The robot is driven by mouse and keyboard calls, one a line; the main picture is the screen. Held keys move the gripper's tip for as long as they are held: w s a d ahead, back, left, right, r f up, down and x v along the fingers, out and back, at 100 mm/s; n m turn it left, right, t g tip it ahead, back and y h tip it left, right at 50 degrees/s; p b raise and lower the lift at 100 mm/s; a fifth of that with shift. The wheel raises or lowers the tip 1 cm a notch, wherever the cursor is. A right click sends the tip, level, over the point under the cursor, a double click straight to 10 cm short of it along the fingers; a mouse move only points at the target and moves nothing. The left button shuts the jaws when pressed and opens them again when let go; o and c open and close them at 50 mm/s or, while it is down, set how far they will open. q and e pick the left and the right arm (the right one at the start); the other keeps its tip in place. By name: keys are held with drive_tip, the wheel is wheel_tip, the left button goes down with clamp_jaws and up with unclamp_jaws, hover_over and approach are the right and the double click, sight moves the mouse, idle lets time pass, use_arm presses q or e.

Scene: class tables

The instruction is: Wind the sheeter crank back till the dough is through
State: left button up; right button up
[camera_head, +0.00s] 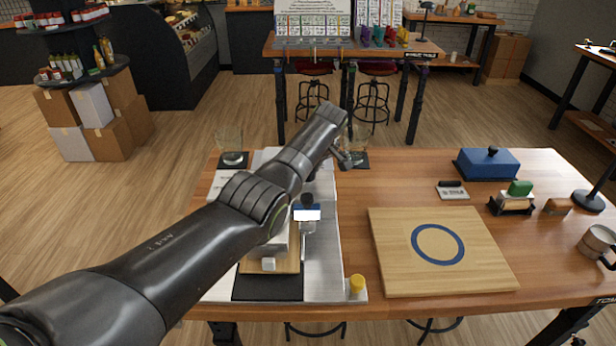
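My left arm reaches in from the lower left across the sheeter and hides much of it. My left gripper (343,158) is at the far end of the arm, beside the sheeter's far right side. Its fingers are small and dark there, and I cannot tell whether they hold the crank. The crank cannot be made out apart from the gripper. No dough sheet is clearly visible. My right gripper is not in view.
A wooden board with a blue ring (392,258) lies right of the sheeter. A blue lidded box (487,163), a green-topped holder (515,198) and a mug (598,241) stand farther right. Glasses (231,146) stand behind. A yellow-capped item (356,284) is at the front edge.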

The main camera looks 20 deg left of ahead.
use_arm(q)
drive_tip(key=shift+w+n+b, duration=0.15)
drive_tip(key=shift+n+b, duration=0.65)
drive_tip(key=shift+b, duration=0.15)
drive_tip(key=shift+r+g, duration=0.1)
drive_tip(key=shift+g, duration=0.2)
drive_tip(key=o, duration=1.4)
drive_tip(key=shift+d+r, duration=0.2)
drive_tip(key=shift+r, duration=0.25)
drive_tip(key=b+v, duration=0.1)
drive_tip(key=v, duration=0.7)
drive_tip(key=b+v, duration=0.2)
drive_tip(key=v, duration=0.6)
drive_tip(key=shift+d+r, duration=0.1)
drive_tip(key=shift+d, duration=0.2)
